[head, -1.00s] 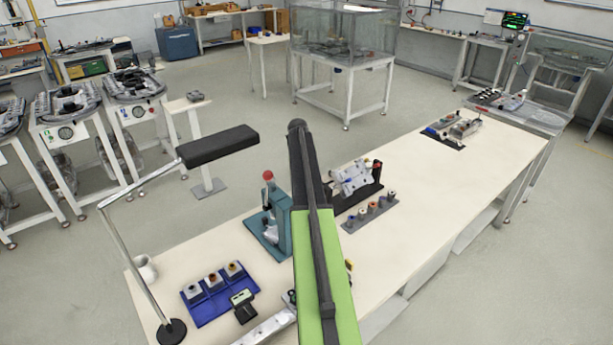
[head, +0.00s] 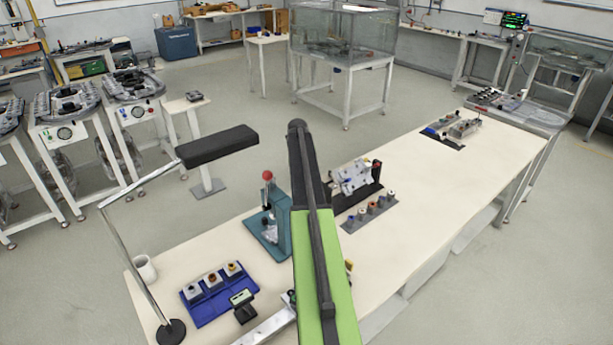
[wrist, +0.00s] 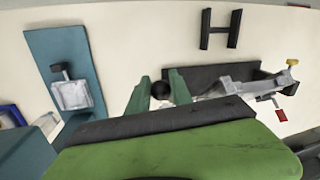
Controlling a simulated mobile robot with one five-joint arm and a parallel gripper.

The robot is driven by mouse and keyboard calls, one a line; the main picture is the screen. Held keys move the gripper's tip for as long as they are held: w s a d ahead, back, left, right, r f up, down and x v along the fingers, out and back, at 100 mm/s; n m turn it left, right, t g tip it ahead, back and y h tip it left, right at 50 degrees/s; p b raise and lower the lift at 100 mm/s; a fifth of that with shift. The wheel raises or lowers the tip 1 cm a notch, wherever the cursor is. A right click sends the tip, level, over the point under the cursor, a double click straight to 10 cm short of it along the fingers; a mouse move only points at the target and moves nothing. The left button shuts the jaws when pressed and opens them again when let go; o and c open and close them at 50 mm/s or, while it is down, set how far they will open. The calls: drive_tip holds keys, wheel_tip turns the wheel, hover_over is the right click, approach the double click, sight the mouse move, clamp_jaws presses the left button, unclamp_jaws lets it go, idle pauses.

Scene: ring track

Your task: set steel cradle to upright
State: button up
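The steel cradle (head: 354,178) is a pale metal frame on a black base at mid-bench, just right of my arm. It looks tilted, with a dark and red end at its right. In the wrist view the grey cradle (wrist: 242,88) lies right of my gripper, in front of a dark plate. In the head view my own arm hides the fingertips.
A teal press (head: 268,225) with a red knob stands left of my arm. A grey strip (head: 368,214) with several small pegs lies in front of the cradle. A blue tray (head: 222,307) and a lamp (head: 217,146) are at the left.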

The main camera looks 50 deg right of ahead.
drive_tip(key=o, duration=0.4)
drive_tip(key=p+v, duration=1.7)
drive_tip(key=shift+r, duration=0.2)
drive_tip(key=shift+c, duration=0.4)
